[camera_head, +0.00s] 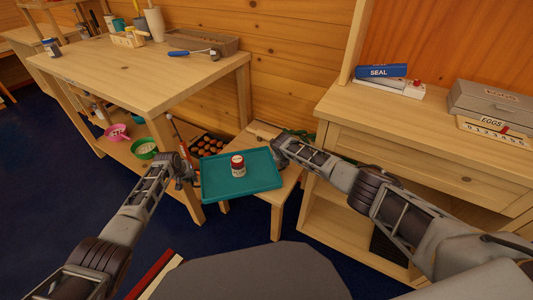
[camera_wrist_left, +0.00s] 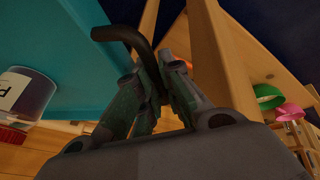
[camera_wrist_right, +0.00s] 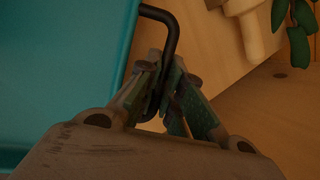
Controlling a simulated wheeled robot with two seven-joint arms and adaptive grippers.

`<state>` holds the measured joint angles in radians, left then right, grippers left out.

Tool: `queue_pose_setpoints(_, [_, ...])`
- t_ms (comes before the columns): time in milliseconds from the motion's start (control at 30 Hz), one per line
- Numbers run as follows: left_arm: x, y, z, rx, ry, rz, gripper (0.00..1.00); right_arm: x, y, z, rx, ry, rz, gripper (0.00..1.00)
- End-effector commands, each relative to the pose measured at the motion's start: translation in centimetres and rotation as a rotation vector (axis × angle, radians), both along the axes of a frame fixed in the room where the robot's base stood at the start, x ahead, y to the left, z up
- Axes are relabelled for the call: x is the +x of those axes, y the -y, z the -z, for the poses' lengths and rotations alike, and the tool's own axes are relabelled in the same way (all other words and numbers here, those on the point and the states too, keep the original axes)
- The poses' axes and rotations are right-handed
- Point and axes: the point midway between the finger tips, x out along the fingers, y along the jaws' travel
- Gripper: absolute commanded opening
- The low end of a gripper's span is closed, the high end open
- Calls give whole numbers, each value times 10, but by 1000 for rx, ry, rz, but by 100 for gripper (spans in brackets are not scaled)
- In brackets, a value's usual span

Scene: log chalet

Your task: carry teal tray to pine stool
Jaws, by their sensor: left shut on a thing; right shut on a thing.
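The teal tray (camera_head: 211,190) is level and carries a small red-and-white jar (camera_head: 238,166) standing near its middle. My left gripper (camera_head: 190,174) is shut on the black handle at its left side; the handle also shows in the left wrist view (camera_wrist_left: 128,35). My right gripper (camera_head: 279,152) is shut on the opposite handle, seen in the right wrist view (camera_wrist_right: 171,40). The pine stool (camera_head: 288,182) is below the tray, which hides much of its top. I cannot tell whether the tray touches the stool.
A pine workbench (camera_head: 130,75) stands at the left, with pink (camera_head: 117,132) and green (camera_head: 144,149) bowls on its lower shelf. A box of brown round things (camera_head: 207,145) is behind the tray. A pine cabinet (camera_head: 430,140) stands close at the right.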

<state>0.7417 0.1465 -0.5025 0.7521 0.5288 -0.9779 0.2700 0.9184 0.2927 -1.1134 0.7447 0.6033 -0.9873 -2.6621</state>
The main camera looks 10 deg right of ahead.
Motion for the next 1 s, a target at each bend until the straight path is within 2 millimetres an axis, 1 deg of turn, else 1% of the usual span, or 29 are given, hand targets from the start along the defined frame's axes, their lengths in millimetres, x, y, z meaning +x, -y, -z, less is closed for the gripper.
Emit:
queue_pose_setpoints(367, [2,0,7,-1,4,0,0,1,-1,8,1,3,-1,0])
queue_pose_setpoints(400, [0,0,9,0,1,0,12,0,0,9,0,0,0,12])
queue_pose_setpoints(533, [1,0,9,0,1,0,29,0,0,9,0,0,0,29])
queue_pose_setpoints(567, [0,0,9,0,1,0,30,0,0,9,0,0,0,30])
queue_pose_setpoints(1000, [0,0,9,-1,0,0,30,0,0,9,1,0,0,30])
